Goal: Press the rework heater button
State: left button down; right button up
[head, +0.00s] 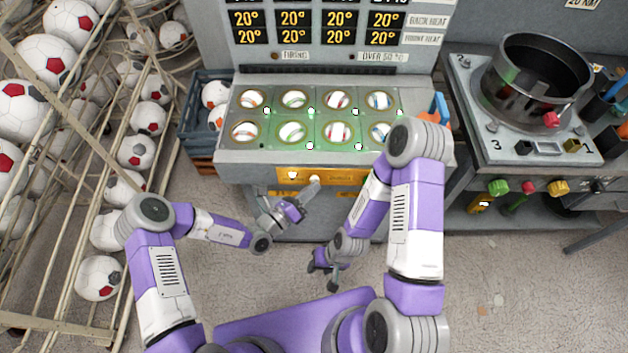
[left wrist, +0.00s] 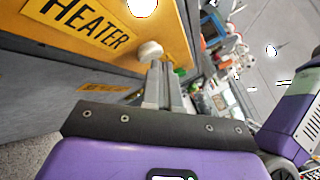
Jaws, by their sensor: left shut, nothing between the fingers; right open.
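An orange strip (head: 345,177) on the front of the grey press bench carries two pale round buttons. The left button (head: 292,175) is clear of my arm. The right button (head: 315,179) is beside the fingertips of my left gripper (head: 311,187). In the left wrist view, a yellow label (left wrist: 88,24) reads "HEATER"; any word before it is cut off. A whitish button (left wrist: 150,50) is just beyond the shut, empty fingers of my left gripper (left wrist: 161,70); I cannot tell whether they touch. My right gripper (head: 324,276) is open and empty, low above the floor.
The bench top (head: 230,156) holds two rows of balls in round seats. A wire rack (head: 75,170) of footballs stands at the left. The floor before the bench is clear.

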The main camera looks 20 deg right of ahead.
pick_arm(q)
jog(key=s+a+p, duration=0.1)
jog(key=s+p, duration=0.2)
jog(key=s, duration=0.3)
jog(key=shift+a, duration=0.3)
jog(key=shift+f, duration=0.1)
dwell(0.5)
